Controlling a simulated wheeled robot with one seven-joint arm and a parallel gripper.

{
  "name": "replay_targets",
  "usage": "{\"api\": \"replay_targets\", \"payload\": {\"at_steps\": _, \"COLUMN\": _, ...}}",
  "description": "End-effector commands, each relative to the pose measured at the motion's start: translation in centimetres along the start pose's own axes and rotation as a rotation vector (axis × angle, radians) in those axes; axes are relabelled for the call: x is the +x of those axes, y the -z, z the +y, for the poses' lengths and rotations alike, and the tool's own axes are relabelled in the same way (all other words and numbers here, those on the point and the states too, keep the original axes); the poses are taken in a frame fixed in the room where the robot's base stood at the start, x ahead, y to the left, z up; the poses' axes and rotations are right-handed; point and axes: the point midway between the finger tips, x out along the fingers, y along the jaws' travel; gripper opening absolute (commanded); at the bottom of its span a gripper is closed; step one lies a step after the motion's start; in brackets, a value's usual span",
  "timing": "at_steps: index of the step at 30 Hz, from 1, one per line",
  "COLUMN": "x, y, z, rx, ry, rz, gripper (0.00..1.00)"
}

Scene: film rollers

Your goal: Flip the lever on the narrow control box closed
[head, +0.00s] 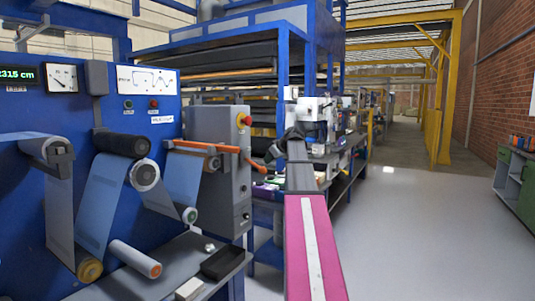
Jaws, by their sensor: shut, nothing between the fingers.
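The narrow control box (219,190) is a tall grey cabinet at the right end of the blue machine in the head view. A red button on a yellow base sits near its top right. An orange-red lever (250,163) sticks out at the box's right side and slants down to the right. My gripper (270,155) is small and dark at the end of my arm, just right of the lever. It is shut and holds nothing. I cannot tell whether it touches the lever.
The blue machine (100,90) with film rollers fills the left. A grey shelf (150,268) with a black tray (222,262) juts out below the box. A workbench with equipment stands behind my arm. The grey floor (430,240) at right is clear, with a green cabinet (515,185) beyond.

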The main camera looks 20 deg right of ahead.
Motion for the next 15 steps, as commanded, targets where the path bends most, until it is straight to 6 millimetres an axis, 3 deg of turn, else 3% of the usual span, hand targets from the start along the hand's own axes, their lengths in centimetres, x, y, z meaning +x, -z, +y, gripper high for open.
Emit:
{"api": "replay_targets", "payload": {"at_steps": 7, "x": 1.6, "y": -1.9, "z": -0.2, "rx": 0.012, "ry": 0.000, "rz": 0.158, "gripper": 0.00}}
{"api": "replay_targets", "payload": {"at_steps": 15, "x": 2.7, "y": -2.7, "z": -0.2, "rx": 0.010, "ry": 0.001, "rz": 0.153, "gripper": 0.00}}
